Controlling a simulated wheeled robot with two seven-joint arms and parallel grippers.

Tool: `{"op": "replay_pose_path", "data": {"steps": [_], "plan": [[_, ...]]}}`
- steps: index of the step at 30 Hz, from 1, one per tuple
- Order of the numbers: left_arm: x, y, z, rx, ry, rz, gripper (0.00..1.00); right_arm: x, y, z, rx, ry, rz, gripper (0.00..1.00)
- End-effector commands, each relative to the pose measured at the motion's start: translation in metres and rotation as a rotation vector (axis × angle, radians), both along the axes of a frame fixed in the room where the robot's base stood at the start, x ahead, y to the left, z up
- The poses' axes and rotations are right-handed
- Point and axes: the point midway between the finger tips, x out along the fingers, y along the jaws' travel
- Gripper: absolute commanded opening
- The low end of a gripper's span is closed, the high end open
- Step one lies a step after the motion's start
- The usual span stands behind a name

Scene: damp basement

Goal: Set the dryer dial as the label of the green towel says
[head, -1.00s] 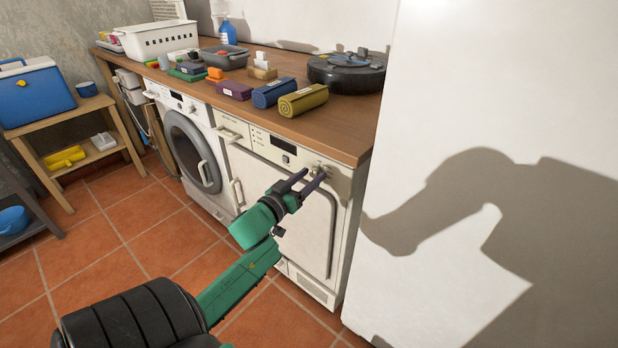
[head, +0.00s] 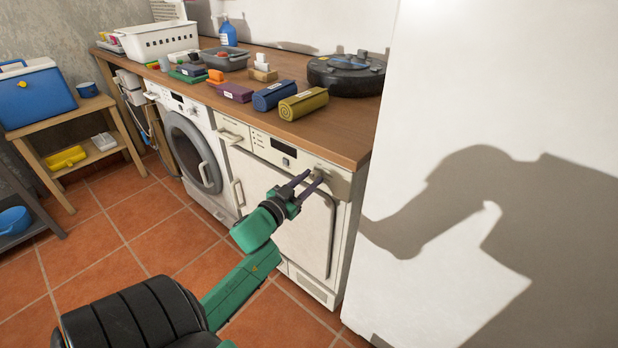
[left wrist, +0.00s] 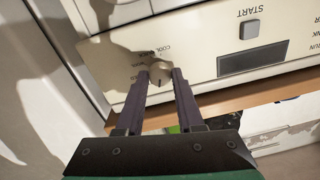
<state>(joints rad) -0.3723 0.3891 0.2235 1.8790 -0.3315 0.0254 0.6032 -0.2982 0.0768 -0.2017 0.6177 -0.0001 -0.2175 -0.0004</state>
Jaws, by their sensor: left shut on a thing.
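The dryer (head: 292,214) is the white machine on the right under the wooden counter. Its dial (left wrist: 159,70) is a small beige knob on the front panel, with a dark pointer mark. My right gripper is out of view.
Rolled purple (head: 234,92), blue (head: 272,95) and mustard (head: 304,102) towels lie on the counter near a black round device (head: 345,74). A washer (head: 190,150) stands left of the dryer. A large white surface (head: 480,120) bounds the right. The tiled floor in front is clear.

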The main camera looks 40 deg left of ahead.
Motion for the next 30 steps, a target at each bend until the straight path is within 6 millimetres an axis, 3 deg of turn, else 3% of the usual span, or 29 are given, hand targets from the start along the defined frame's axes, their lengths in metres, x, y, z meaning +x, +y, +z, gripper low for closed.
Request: {"op": "replay_pose_path", "data": {"steps": [12,30], "plan": [[-0.0001,-0.0003,-0.001,0.394,0.011,0.0,0.0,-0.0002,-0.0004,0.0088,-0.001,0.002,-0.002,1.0],[0.0,-0.0005,-0.0031,0.901,0.02,-0.001,0.0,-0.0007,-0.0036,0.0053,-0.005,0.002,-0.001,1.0]]}}
